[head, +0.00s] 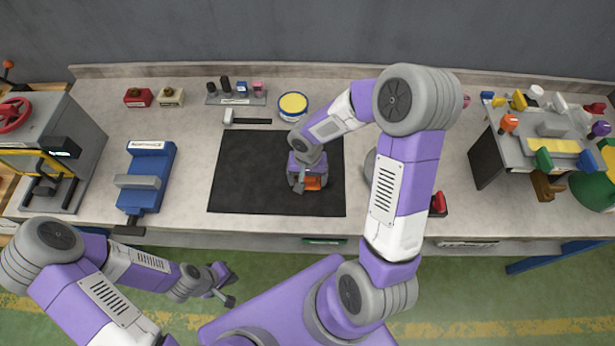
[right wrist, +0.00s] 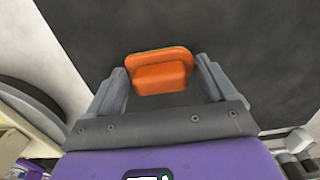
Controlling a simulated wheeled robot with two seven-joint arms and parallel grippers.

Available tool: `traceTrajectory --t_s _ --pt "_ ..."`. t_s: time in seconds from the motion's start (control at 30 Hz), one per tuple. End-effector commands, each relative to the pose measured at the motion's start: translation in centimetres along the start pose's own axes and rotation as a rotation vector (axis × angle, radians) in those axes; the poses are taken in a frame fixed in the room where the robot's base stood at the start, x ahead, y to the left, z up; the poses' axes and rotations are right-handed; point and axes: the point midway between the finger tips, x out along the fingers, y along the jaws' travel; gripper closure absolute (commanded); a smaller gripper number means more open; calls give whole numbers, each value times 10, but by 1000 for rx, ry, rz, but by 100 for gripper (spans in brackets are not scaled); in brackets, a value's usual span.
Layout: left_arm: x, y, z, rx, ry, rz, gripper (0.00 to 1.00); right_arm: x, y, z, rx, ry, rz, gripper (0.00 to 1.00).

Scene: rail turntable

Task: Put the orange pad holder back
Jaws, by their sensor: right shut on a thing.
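The orange pad holder (head: 314,184) is at the black mat (head: 245,175), near its right side. In the right wrist view the orange pad holder (right wrist: 160,72) sits between the two grey fingers of my right gripper (right wrist: 162,82). My right gripper (head: 306,183) points down there and is shut on it. I cannot tell whether the holder touches the mat. My left gripper (head: 222,287) hangs in front of the bench, away from the holder, and its finger opening is unclear.
A grey stand (head: 500,150) with several coloured holders is at the right. A blue vise (head: 147,180) stands left of the mat. A yellow-lidded tub (head: 293,106) and a hammer (head: 250,121) lie behind it. A red-handled press (head: 60,140) is far left. The mat's left part is clear.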

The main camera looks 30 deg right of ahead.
Motion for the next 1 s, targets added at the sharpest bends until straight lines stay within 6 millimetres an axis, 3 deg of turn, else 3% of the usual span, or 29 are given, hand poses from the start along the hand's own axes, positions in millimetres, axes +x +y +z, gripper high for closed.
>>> traceTrajectory --t_s 0.17,0.2,0.27,0.63,1.0 --pt "6 -2 0 0 0 0 100 4 0 0 0 1 0 44" --pt "4 -2 0 0 0 0 100 3 0 0 0 0 0 10" --pt "4 -1 0 0 0 0 100 3 0 0 0 0 0 1" --pt "-3 1 0 0 0 0 100 -4 0 0 0 0 0 0" --pt "-17 6 1 0 0 0 100 -82 0 -1 1 6 -2 0"
